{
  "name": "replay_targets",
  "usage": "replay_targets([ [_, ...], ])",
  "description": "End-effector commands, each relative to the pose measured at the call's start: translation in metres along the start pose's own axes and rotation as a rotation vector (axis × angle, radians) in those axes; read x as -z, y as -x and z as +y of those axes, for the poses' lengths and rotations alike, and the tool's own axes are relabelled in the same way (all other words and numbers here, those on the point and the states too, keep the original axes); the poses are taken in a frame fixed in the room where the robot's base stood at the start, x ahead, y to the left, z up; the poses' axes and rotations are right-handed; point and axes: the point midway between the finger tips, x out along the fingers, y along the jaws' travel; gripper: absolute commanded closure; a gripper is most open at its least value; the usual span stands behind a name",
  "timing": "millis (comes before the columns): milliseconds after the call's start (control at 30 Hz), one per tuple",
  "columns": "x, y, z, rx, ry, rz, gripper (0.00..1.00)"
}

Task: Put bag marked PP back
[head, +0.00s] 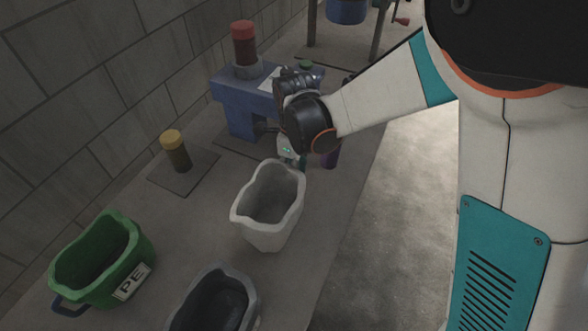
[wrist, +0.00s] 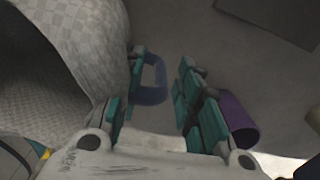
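No PP mark is legible on any bag. A white open-topped bag (head: 268,207) stands upright on the table, with no label visible on its near side. In the wrist view its checkered wall (wrist: 85,45) fills the left. A blue-grey loop handle (wrist: 153,82) sticks out beside this bag, between my fingers and nearer the left one. My gripper (head: 290,160) is at the bag's far side, partly hidden by my wrist. In the wrist view my gripper (wrist: 162,100) has its teal fingers apart, with a clear gap between the handle and the right finger.
A purple cylinder (wrist: 238,118) stands close outside my right finger. A green bag marked PE (head: 128,270) and a dark grey bag (head: 215,303) stand nearer the front. A blue machine (head: 238,112) and a yellow-capped jar (head: 176,150) are behind, along the wall.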

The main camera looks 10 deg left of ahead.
Motion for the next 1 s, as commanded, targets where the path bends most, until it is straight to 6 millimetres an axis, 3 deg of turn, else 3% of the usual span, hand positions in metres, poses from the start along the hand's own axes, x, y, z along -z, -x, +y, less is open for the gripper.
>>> replay_targets([
  [500,0.000,0.099,0.000,0.000,0.000,0.000,0.68],
  [700,0.000,0.114,0.000,0.000,0.000,0.000,0.68],
  [1000,0.000,0.116,0.000,0.000,0.000,0.000,0.68],
])
